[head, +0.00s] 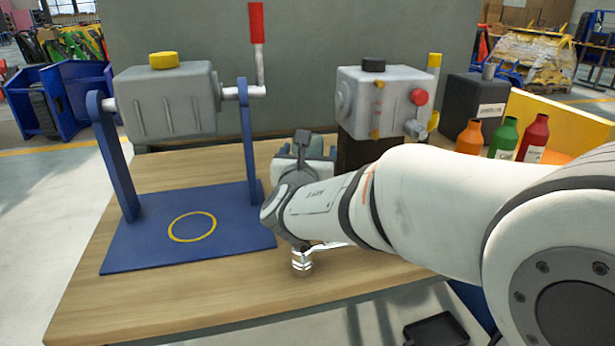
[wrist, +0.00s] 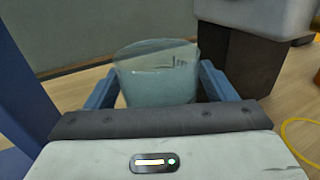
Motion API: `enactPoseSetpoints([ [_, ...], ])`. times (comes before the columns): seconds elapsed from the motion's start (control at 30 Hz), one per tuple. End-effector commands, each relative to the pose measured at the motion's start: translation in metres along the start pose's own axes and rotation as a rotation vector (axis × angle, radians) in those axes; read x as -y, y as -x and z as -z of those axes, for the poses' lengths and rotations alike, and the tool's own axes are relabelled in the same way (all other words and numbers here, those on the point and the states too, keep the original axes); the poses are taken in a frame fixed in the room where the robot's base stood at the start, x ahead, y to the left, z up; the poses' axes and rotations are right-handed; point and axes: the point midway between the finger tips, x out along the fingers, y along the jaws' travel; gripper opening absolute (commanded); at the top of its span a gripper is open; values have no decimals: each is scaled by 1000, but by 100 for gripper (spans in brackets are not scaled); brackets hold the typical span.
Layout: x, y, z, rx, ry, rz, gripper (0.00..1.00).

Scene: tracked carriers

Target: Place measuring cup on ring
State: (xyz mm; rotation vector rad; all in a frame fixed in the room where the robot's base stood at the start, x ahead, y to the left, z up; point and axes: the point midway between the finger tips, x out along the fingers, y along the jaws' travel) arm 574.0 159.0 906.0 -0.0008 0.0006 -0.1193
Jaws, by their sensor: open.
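A clear, slightly bluish measuring cup (wrist: 160,76) with dark markings stands upright in the wrist view. My gripper (wrist: 157,70) is open, with one blue finger on each side of the cup; I cannot tell whether either touches it. In the head view, my arm hides most of the gripper and the cup cannot be made out clearly. A yellow ring (head: 192,212) is marked on the blue base plate (head: 135,250) at left, with nothing on it. Part of a yellow curve (wrist: 286,135) lies on the wood at right in the wrist view.
A grey drum with a red-handled crank (head: 165,100) hangs between blue posts over the plate. A grey valve box (head: 375,100) stands on a dark block behind my arm. A shiny metal piece (head: 302,262) sits near the front. Several bottles (head: 503,138) stand right. The table's front left is clear.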

Motion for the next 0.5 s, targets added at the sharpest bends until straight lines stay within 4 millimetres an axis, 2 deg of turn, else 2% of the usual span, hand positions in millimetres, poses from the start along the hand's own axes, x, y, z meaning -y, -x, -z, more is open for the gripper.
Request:
enactPoseSetpoints([
  [0.27,0,-3,0,0,0,-1,77],
  [0.5,-1,-3,0,0,0,-1,58],
])
